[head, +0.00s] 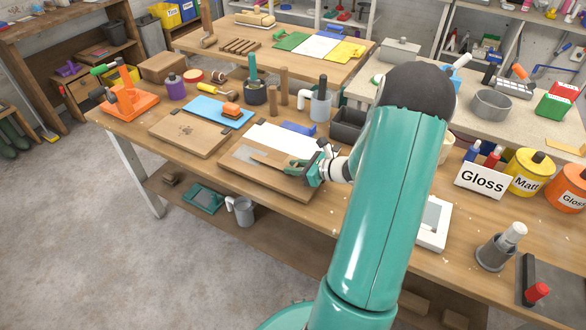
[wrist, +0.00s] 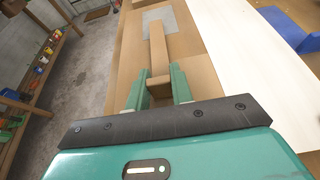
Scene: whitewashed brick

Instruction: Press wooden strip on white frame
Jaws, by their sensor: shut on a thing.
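The wooden strip (head: 268,161) is a narrow light-brown bar lying along a wooden board (head: 240,177). In the wrist view the strip (wrist: 158,58) runs straight away from my gripper (wrist: 159,88), with its near end between the two green fingers. My gripper (head: 296,167) is shut on the strip low over the board; I cannot tell whether the strip touches it. The white frame (head: 444,228) lies on the table's front right, partly hidden by my arm. It is apart from the strip and out of the wrist view.
A white sheet (head: 285,142) and a blue block (head: 299,128) lie behind the board. The blue block also shows in the wrist view (wrist: 290,30).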

